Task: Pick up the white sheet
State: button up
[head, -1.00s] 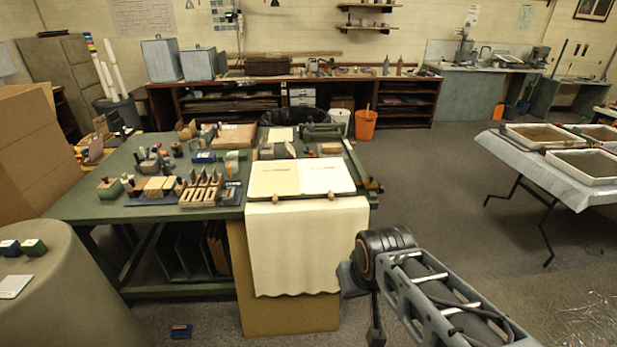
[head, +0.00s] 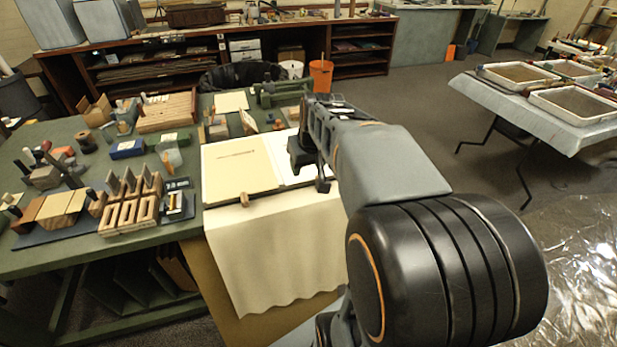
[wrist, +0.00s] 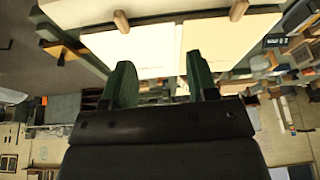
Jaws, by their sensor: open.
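The white sheet (head: 284,172) lies flat on the right half of a board at the table's front edge. My arm covers part of it in the head view. A cream sheet (head: 238,165) lies beside it on the left. In the wrist view, which is upside down, the white sheet (wrist: 135,48) is at upper left and the cream sheet (wrist: 228,40) at upper right. My gripper (wrist: 160,78) is open, with its two green fingers apart and nothing visible between them. In the head view it is over the white sheet, but whether it touches is unclear.
A wooden peg (head: 244,200) sits at the board's front edge, above a hanging cream cloth (head: 270,255). Wooden blocks and tools crowd the green table (head: 60,262) to the left. An orange bucket (head: 321,75) stands behind. A table with trays (head: 515,75) stands at right, with open floor between.

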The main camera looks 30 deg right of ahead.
jog(key=w+d+f+b, duration=0.2)
jog(key=d+f+b, duration=0.15)
jog(key=d, duration=0.45)
jog(key=shift+m+h, duration=0.3)
jog(key=shift+m, duration=0.1)
jog(key=shift+w+b+x, duration=0.2)
jog(key=shift+b+x, duration=0.35)
jog(key=shift+x, duration=6)
jog(key=shift+d+r, duration=0.1)
jog(key=shift+d, duration=0.1)
jog(key=shift+c, duration=0.2)
grip_shut()
jog(key=shift+r, duration=0.15)
